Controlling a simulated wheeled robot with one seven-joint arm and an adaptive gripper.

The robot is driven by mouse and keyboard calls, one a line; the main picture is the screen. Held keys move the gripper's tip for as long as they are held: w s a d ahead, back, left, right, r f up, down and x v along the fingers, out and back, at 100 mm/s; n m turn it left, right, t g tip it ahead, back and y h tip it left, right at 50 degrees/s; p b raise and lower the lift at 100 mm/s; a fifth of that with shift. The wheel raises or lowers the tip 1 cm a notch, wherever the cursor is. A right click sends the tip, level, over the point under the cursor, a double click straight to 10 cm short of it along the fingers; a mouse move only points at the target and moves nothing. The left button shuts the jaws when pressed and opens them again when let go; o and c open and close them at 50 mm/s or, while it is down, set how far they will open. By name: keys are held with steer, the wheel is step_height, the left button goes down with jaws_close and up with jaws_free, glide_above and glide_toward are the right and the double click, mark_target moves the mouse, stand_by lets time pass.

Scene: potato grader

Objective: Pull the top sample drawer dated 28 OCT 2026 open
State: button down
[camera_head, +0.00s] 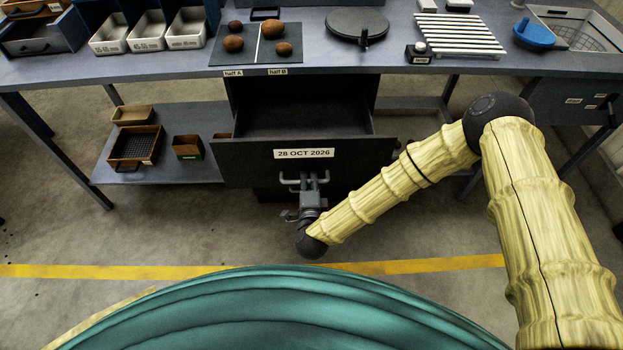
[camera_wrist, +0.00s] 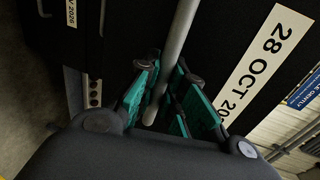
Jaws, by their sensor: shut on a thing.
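The top sample drawer (camera_head: 365,153), a black box with a white label (camera_head: 304,153) reading 28 OCT 2026, stands pulled out from under the bench in the head view. Its dark inside shows and looks empty. My gripper (camera_head: 312,184) is at the middle of the drawer front, shut on the grey bar handle (camera_head: 288,181). In the wrist view the teal-padded fingers of my gripper (camera_wrist: 165,92) sit around the handle bar (camera_wrist: 182,30), with the date label (camera_wrist: 262,60) to the right. The fingers hide part of the bar.
Another label (camera_wrist: 71,12) ending in 2026 shows at the wrist view's left edge. The bench top (camera_head: 190,66) carries a dark mat (camera_head: 270,57) with several potatoes, trays and a slatted rack (camera_head: 458,36). A lower shelf (camera_head: 160,174) holds boxes. The floor in front is clear.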

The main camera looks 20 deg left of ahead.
steer(key=c, duration=1.5)
jaws_free()
steer(key=shift+s, duration=0.1)
steer(key=v, duration=1.2)
